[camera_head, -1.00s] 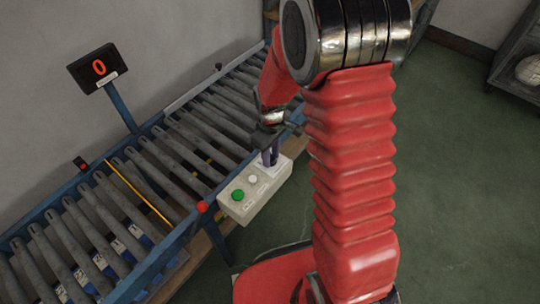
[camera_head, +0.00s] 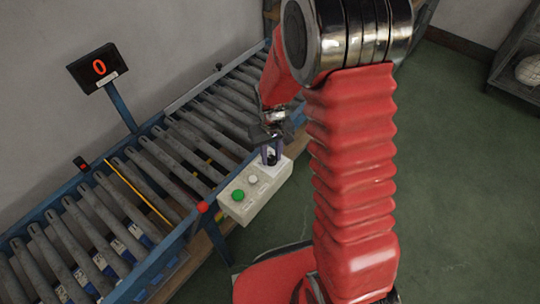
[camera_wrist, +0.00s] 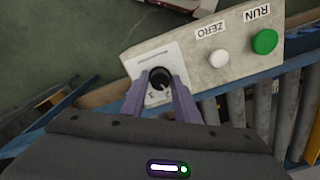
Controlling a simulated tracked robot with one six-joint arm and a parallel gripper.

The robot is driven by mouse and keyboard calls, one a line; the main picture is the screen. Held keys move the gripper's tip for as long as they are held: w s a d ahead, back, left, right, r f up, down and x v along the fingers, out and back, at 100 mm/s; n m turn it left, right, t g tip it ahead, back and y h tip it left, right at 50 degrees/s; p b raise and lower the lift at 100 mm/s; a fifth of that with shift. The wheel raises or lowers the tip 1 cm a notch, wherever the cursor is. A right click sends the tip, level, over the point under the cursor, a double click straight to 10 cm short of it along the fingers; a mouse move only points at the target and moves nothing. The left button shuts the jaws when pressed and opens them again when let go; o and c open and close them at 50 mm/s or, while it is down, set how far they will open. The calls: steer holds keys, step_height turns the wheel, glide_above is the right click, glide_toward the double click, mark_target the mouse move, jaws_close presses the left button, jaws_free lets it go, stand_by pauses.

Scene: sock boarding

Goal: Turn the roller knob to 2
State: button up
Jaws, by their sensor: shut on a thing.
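The roller knob (camera_wrist: 160,77) is black and round, on a pale label plate at one end of the light control box (camera_wrist: 190,60). Printed figures, among them a 2 and a 3, show beside it in the wrist view. I cannot clearly tell which figure its pointer meets. My gripper (camera_wrist: 161,84) has its two purple-grey fingers on either side of the knob, shut on it. In the head view my gripper (camera_head: 271,155) points down at the box's far end, and the fingers mostly hide the knob.
The box also carries a green RUN button (camera_head: 238,195) and a white ZERO button (camera_head: 253,179). A red button (camera_head: 202,206) is on the roller conveyor's (camera_head: 150,160) blue rail. A display (camera_head: 98,68) reads 0. Green floor is open to the right.

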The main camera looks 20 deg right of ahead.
steer(key=shift+s+f+m, duration=0.1)
steer(key=shift+s+m, duration=0.05)
steer(key=shift+m, duration=0.5)
steer(key=shift+s+f+m, duration=0.1)
steer(key=shift+s+m, duration=0.05)
steer(key=shift+m, duration=0.5)
steer(key=o, duration=1)
steer(key=shift+w+r, duration=0.15)
steer(key=shift+r, duration=0.1)
